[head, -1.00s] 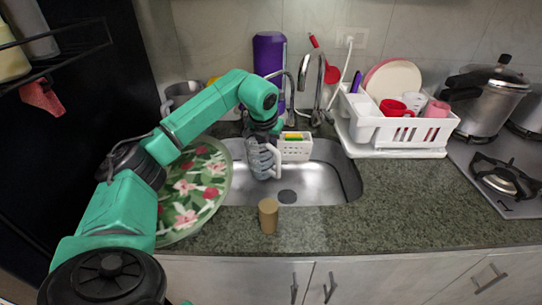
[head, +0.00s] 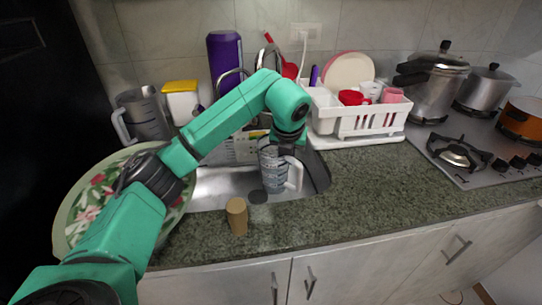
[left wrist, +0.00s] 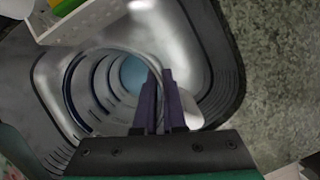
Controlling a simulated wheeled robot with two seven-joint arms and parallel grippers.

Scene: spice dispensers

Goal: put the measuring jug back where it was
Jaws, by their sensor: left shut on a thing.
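The measuring jug (head: 272,168) is a clear, greyish jug with dark markings and a pale handle. My left gripper (head: 289,142) is shut on it near the rim and holds it upright over the right part of the sink (head: 215,188). In the left wrist view I look down into the ringed inside of the jug (left wrist: 100,90), with the gripper fingers (left wrist: 160,88) at its rim. I cannot tell how far its bottom is above the sink floor. My right gripper is not in view.
A brown cup (head: 237,216) stands on the counter's front edge. A white dish rack (head: 352,122) stands right of the sink, with clear counter (head: 380,190) in front. A floral plate (head: 85,205) and a grey pitcher (head: 146,118) are at left. A stove (head: 470,160) is far right.

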